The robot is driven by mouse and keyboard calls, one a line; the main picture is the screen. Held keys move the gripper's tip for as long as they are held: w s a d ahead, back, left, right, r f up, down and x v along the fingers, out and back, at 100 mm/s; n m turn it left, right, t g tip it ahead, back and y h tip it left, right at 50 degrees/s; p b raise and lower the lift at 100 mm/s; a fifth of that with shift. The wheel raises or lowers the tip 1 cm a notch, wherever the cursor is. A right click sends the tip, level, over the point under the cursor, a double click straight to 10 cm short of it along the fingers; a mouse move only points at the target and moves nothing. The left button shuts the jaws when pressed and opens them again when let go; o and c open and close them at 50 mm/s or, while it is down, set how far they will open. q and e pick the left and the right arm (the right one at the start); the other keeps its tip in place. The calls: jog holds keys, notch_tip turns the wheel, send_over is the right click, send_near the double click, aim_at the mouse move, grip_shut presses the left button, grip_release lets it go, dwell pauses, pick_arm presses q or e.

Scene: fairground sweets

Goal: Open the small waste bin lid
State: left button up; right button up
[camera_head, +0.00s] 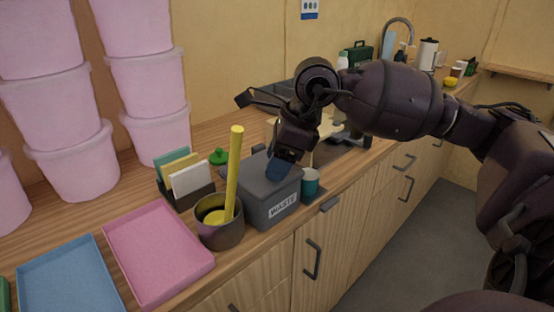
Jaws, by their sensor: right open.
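The small grey waste bin (272,205), labelled WASTE, stands on the wooden counter near its front edge. Its grey lid (256,168) looks shut, lying flat on top, though my gripper covers part of it. My left gripper is not in view.
A dark pot (219,233) with a yellow stick stands close left of the bin, and a teal cup (310,182) close right. A card holder (187,193), a pink tray (158,252) and a blue tray (68,282) lie further left. Stacked pink tubs (72,165) stand behind.

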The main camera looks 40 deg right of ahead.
jog(key=shift+c, duration=0.2)
grip_shut()
jog(key=shift+r, duration=0.1)
